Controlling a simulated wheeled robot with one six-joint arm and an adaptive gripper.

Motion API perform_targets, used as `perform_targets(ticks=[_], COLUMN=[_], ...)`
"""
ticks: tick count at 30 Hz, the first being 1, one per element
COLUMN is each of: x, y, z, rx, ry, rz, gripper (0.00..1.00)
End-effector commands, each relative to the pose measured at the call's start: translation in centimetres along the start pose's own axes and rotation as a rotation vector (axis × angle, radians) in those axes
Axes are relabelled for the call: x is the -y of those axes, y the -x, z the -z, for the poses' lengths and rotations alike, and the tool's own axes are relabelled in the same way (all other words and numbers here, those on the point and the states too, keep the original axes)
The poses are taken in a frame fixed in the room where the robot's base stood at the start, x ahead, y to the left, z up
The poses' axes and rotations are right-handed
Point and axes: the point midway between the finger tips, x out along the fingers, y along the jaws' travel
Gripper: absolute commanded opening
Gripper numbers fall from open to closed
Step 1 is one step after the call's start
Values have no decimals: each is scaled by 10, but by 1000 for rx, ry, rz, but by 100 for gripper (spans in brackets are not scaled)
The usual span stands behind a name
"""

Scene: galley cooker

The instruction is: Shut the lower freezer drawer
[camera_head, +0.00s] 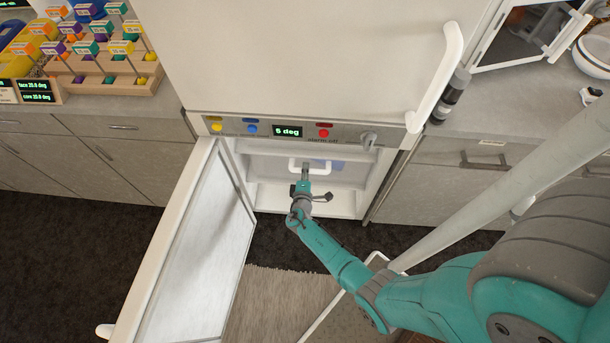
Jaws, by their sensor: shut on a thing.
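The freezer compartment stands open below the control strip, and a pale drawer front (345,178) shows inside it. A white loop handle (316,160) is on the drawer front. My gripper (306,172) reaches into the compartment from the front and is shut on the handle. The gripper and its wrist cover part of the handle and the drawer front. How far the drawer stands out is hard to tell from this steep view. A bluish patch shows beside the handle.
The freezer door (195,255) is swung open to the left. The large upper door (310,55) is shut, its handle (440,80) on the right. A control strip (285,131) reads 5 deg. Counters flank the unit; a mat (265,300) lies on the floor.

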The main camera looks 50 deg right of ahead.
Motion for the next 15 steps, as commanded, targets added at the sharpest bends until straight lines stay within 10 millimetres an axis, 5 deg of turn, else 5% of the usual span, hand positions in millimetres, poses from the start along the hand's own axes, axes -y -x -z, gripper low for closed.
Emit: perform_targets(ticks=[1, 2, 4, 15], x=[0, 0, 0, 1], y=[0, 0, 0, 4], z=[1, 1, 1, 1], rx=[-3, -3, -2, -2], ry=[1, 1, 1, 1], rz=[1, 1, 0, 1], gripper=[0, 29, 46, 47])
